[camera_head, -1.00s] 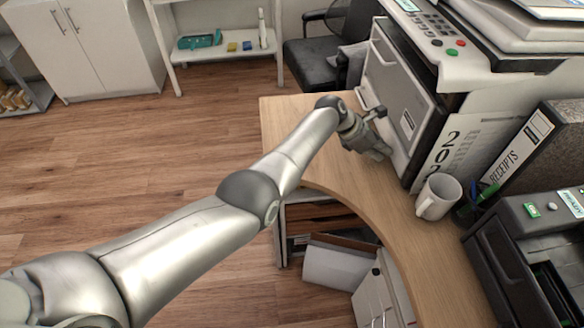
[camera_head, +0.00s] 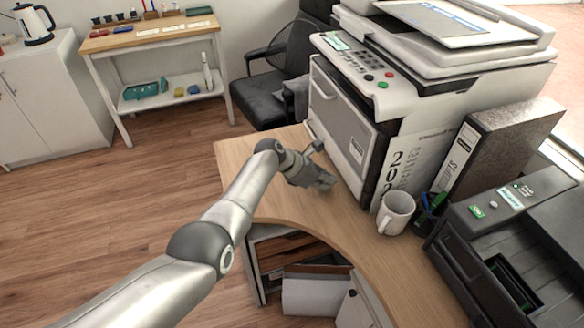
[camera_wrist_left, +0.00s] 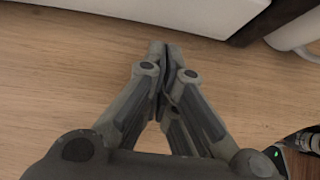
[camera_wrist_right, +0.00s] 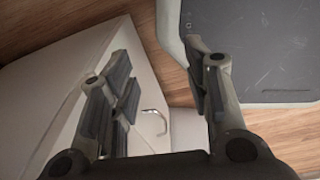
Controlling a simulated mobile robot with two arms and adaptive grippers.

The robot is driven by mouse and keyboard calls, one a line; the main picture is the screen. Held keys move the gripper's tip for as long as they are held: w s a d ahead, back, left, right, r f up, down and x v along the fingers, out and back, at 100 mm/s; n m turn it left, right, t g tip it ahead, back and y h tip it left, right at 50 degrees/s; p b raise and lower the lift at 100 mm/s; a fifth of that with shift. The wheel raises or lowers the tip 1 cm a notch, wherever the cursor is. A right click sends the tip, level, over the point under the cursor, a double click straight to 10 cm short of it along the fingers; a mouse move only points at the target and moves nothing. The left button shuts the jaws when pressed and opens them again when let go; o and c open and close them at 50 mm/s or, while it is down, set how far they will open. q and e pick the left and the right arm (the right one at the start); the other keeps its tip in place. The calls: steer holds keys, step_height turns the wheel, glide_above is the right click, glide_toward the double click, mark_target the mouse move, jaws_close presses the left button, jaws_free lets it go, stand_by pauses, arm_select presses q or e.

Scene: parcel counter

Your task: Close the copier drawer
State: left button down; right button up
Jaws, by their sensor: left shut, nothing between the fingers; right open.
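The white-and-grey copier (camera_head: 430,70) stands on the curved wooden desk in the head view. Its large grey front drawer panel (camera_head: 338,112) faces left, with a dark strip along its right edge. I cannot tell exactly how far the drawer stands out. My left gripper (camera_head: 328,183) is shut and empty, low over the desk in front of the copier's lower front. In the left wrist view its fingertips (camera_wrist_left: 163,48) meet over bare wood, just short of the copier's white base edge (camera_wrist_left: 190,12). My right gripper (camera_wrist_right: 157,58) is open and empty, outside the head view.
A white mug (camera_head: 396,212), a pen holder (camera_head: 430,212) and a binder (camera_head: 500,135) stand right of the copier. A dark machine (camera_head: 525,240) is at the lower right. The right wrist view shows a white panel with a metal handle (camera_wrist_right: 153,122).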

arm_select(q)
steer(key=p+v, duration=0.1)
steer(key=v, duration=0.2)
steer(key=shift+a+r+p, duration=0.15)
steer(key=shift+a+p, duration=0.25)
steer(key=shift+a, duration=0.05)
steer(key=shift+a+r, duration=0.2)
steer(key=shift+r, duration=0.05)
steer(key=p+v, duration=0.1)
steer(key=v, duration=0.5)
steer(key=shift+s+f+p, duration=0.1)
steer(key=shift+p, duration=0.2)
arm_select(e)
steer(key=r, duration=0.4)
steer(key=shift+a+r, duration=0.15)
steer(key=shift+a, duration=0.1)
